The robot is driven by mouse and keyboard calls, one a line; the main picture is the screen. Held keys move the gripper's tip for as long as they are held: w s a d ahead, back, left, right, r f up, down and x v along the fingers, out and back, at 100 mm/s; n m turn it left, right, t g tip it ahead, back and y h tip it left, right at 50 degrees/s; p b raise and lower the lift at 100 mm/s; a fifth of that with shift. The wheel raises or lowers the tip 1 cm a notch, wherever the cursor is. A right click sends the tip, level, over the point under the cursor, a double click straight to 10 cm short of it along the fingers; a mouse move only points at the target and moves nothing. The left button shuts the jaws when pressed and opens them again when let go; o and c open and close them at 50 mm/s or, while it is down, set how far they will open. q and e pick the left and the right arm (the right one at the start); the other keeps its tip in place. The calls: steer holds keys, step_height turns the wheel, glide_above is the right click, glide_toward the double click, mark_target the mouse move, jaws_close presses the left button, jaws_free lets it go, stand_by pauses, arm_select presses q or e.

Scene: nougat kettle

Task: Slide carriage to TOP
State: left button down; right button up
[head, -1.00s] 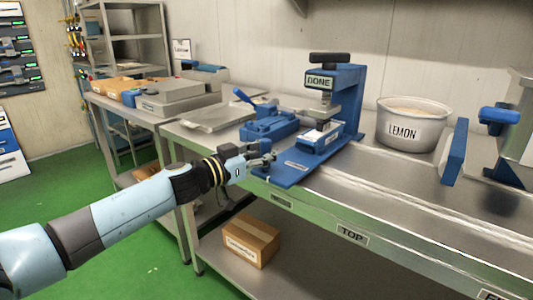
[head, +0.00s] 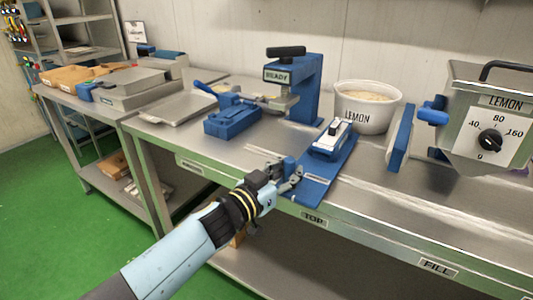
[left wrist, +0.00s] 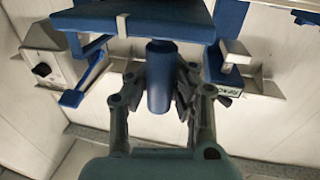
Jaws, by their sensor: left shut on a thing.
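The carriage (head: 313,190) is a flat blue plate on the steel bench, with a blue block and a white-topped mould (head: 331,139) on it. Its front edge lies just behind the TOP label (head: 314,219) on the bench front. My left gripper (head: 290,176) is shut on the blue carriage handle at the plate's front left. In the left wrist view the blue cylindrical handle (left wrist: 160,85) stands between the fingers, under the plate edge (left wrist: 140,22). My right gripper is not in view.
The blue press (head: 305,90) with a READY sign stands behind left. A LEMON pot (head: 366,105) is behind the carriage. A blue upright plate (head: 400,137) and a LEMON kettle (head: 487,120) stand right. A FILL label (head: 437,267) is further right; bench there is clear.

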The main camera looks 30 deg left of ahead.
arm_select(q)
steer(key=shift+s+d+f, duration=0.2)
steer(key=shift+d, duration=0.75)
steer(key=shift+s+d+f, duration=0.15)
steer(key=shift+d, duration=0.75)
steer(key=c, duration=1.5)
jaws_free()
steer(key=shift+c, duration=0.2)
steer(key=o, duration=0.5)
steer(key=shift+s+a+r, duration=0.1)
steer(key=shift+s+r, duration=0.05)
steer(key=shift+r, duration=0.1)
steer(key=shift+c, duration=0.2)
steer(key=v, duration=1.1)
steer(key=shift+s, duration=0.35)
